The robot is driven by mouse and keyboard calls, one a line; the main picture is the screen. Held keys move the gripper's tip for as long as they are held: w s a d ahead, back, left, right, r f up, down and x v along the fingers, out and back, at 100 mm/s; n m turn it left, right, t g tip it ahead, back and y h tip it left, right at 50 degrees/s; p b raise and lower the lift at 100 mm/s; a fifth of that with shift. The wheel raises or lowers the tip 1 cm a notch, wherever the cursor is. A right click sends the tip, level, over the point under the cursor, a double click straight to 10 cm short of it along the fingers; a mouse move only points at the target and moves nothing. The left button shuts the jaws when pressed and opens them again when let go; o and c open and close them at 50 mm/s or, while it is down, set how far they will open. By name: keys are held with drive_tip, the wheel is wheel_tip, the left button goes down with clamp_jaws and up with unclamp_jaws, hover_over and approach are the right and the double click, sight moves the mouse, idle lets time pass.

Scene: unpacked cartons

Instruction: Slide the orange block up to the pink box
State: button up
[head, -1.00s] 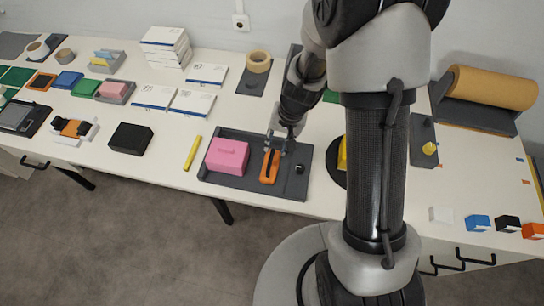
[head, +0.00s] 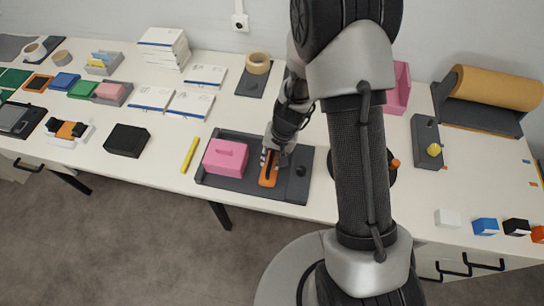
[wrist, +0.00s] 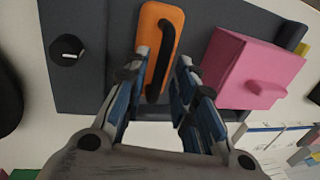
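The orange block (head: 268,179), with a black handle on top, lies on the dark grey tray (head: 239,185). The pink box (head: 224,158) stands on the same tray, left of the block, with a gap between them. In the wrist view, the orange block (wrist: 158,22) is upper centre and the pink box (wrist: 243,67) is to its right. My gripper (head: 270,158) is low over the block's far end and hides part of it. In the wrist view, my gripper (wrist: 164,62) is open, its fingers on either side of the block's near end; contact is unclear.
A black knob (head: 301,171) stands on the tray right of the block. A yellow stick (head: 190,155) lies left of the tray, and a black box (head: 127,139) further left. My arm covers the table to the right of the tray.

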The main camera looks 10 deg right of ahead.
clamp_jaws()
idle(0.4)
drive_tip(key=a, duration=0.1)
drive_tip(key=w+a+p, duration=0.1)
drive_tip(key=a, duration=0.1)
drive_tip(key=w+a, duration=0.1)
drive_tip(key=a, duration=0.1)
drive_tip(key=shift+w+a+p, duration=0.2)
drive_tip(key=shift+p, duration=0.1)
drive_tip(key=shift+o, duration=1.2)
unclamp_jaws()
drive_tip(key=shift+d, duration=0.1)
